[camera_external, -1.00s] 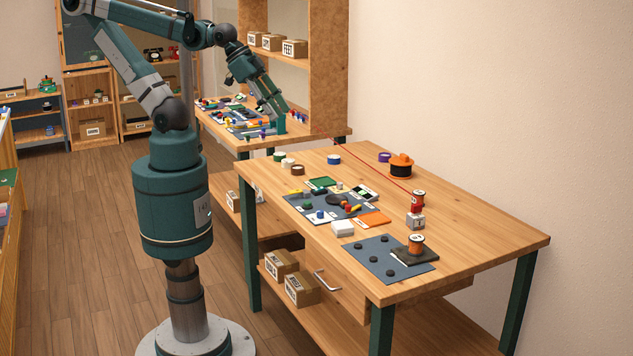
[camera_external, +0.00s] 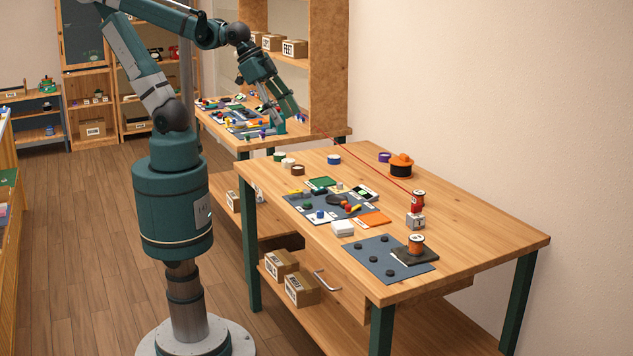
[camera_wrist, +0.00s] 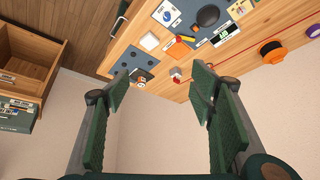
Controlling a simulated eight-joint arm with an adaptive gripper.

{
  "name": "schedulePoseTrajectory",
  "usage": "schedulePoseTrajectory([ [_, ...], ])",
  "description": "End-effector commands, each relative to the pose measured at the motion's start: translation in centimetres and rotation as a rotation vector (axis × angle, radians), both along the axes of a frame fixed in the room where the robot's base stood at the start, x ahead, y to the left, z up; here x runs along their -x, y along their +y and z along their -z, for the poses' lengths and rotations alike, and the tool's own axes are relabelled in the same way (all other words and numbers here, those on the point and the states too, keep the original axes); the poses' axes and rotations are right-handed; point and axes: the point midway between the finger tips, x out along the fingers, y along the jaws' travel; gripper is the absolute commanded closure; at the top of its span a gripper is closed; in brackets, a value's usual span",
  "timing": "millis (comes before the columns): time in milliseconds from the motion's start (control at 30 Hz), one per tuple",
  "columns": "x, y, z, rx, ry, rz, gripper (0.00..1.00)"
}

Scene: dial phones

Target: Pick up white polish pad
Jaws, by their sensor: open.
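My gripper (camera_external: 290,120) is in the air beyond the far left end of this table, well apart from the block. In the wrist view my gripper (camera_wrist: 160,85) has its two green fingers wide apart, with nothing between them.
An orange sheet (camera_external: 373,219), a dark mat with small parts (camera_external: 300,203) and a second mat with black discs (camera_external: 380,248) lie around the block. Spools (camera_external: 417,243) stand to the right. The table's right part (camera_external: 485,235) is clear.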

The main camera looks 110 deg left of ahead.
Motion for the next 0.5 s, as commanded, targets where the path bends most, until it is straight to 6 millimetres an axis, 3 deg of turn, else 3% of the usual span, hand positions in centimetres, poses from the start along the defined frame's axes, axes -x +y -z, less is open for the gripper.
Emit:
schedulePoseTrajectory([
  [500, -5.4, -0.8, 2.6, -0.078, 0.114, 0.157, 0.45],
])
